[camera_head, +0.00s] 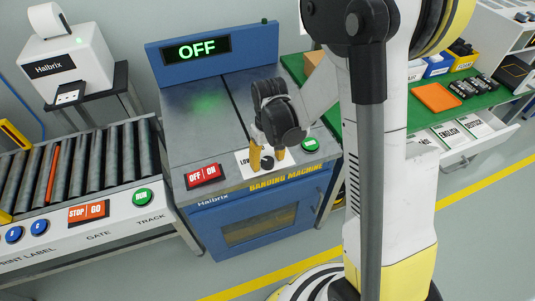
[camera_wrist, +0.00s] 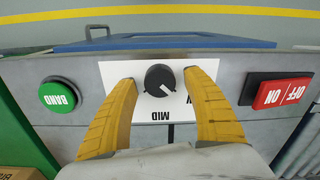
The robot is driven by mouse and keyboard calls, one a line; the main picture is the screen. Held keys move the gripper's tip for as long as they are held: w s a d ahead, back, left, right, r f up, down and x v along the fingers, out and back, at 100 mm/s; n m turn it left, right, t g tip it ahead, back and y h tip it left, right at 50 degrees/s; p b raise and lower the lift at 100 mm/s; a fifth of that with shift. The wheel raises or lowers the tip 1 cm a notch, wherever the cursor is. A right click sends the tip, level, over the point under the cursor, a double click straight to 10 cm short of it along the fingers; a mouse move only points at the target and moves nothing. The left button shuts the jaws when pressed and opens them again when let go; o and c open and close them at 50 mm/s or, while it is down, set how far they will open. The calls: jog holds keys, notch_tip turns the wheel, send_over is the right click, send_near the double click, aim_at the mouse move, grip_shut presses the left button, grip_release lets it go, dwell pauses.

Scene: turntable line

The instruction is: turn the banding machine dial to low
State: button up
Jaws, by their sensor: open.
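The banding machine (camera_head: 260,220) is blue with a grey top and a display reading OFF. Its black round dial (camera_wrist: 160,80) sits on a white label plate (camera_wrist: 190,71). In the wrist view the plate shows an upside-down MID below the dial, and the dial's white mark points to the lower right. The letters LOW show on the plate left of the dial in the head view. My gripper (camera_wrist: 161,98) is open, with one yellow finger on each side of the dial and a gap at both sides. In the head view my gripper (camera_head: 267,161) partly hides the plate.
A red OFF/ON switch (camera_head: 203,175) and a green BAND button (camera_head: 310,144) flank the dial plate. A roller conveyor (camera_head: 85,165) with STOP/GO buttons stands at left. A green bench (camera_head: 460,110) with bins and cards stands at right, partly behind my arm.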

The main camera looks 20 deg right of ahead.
aim_at(268, 160)
notch_tip(268, 160, up, 12)
jog(key=shift+d+f, duration=0.15)
dwell(0.6)
